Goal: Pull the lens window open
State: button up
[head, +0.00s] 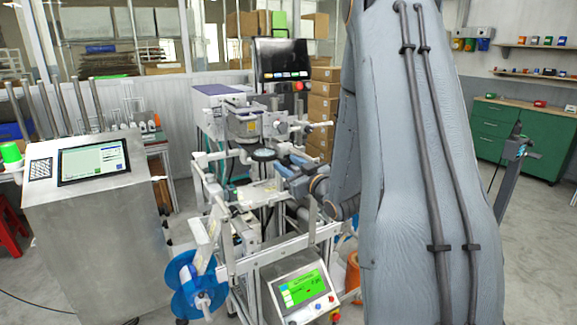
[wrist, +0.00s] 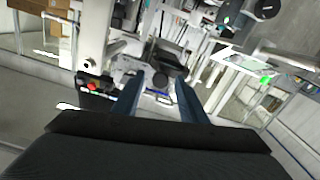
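The film machine (head: 243,125) stands in the middle of the head view. A dark round lens-like part (head: 264,154) sits at its front. I cannot tell for certain which part is the lens window. My gripper (head: 283,166), with blue-grey fingers, is just right of and slightly below the round part. In the wrist view, my gripper (wrist: 155,85) shows two blue fingers apart with a clear gap. A dark round knob-like part (wrist: 160,80) appears between or just beyond the fingertips. Contact cannot be told. My arm hides the machine's right side.
A steel cabinet with a screen (head: 93,161) stands at the left. A blue reel (head: 196,285) and a green-screen control panel (head: 301,291) are at the machine's lower front. A black monitor (head: 282,60) is above.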

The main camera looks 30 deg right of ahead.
jog(key=s+b, duration=0.2)
jog(key=s, duration=0.5)
jog(key=shift+s+d, duration=0.2)
jog(key=shift+s, duration=0.2)
